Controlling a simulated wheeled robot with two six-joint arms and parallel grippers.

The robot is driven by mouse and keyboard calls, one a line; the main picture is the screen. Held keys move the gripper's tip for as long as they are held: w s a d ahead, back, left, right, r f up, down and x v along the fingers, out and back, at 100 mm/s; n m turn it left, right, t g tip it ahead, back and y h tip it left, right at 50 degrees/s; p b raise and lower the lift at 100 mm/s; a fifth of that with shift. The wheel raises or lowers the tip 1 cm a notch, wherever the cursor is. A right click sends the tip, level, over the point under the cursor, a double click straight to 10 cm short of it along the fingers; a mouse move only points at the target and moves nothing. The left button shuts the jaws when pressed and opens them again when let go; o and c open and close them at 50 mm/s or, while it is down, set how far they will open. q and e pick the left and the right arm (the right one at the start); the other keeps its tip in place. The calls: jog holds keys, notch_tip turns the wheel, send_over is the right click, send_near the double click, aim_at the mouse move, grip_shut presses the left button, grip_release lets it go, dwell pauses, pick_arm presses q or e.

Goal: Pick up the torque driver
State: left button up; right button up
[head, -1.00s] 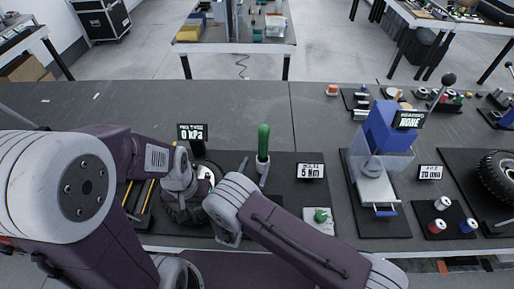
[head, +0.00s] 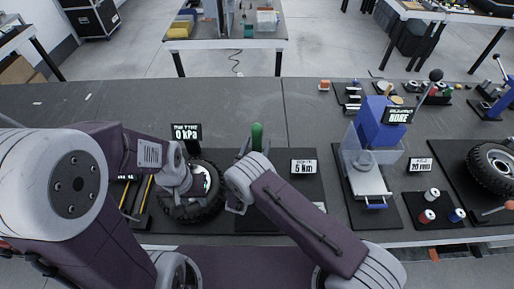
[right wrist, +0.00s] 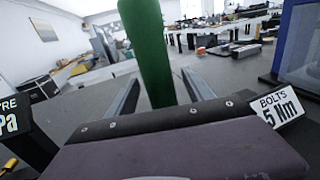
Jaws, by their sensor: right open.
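The torque driver with its green handle (head: 257,136) stands upright on a dark mat beside the "5 Nm" sign. Its lower part is hidden behind my right arm in the head view. In the right wrist view the green handle (right wrist: 148,45) stands large between the two fingers of my right gripper (right wrist: 160,82). These fingers are apart; I cannot tell whether they touch it. My left gripper (head: 203,181) is at the black wheel (head: 190,208), left of the driver; its jaws do not show clearly.
A "0 kPa" sign (head: 187,132) stands behind the wheel. The "5 Nm" sign (head: 304,167) is right of the driver. Farther right are a blue press-like device (head: 381,125), small spools (head: 429,216) and another wheel (head: 492,168). The grey bench behind the driver is clear.

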jog(key=c, duration=0.7)
jog(key=shift+r, duration=0.1)
grip_shut()
jog(key=shift+r, duration=0.1)
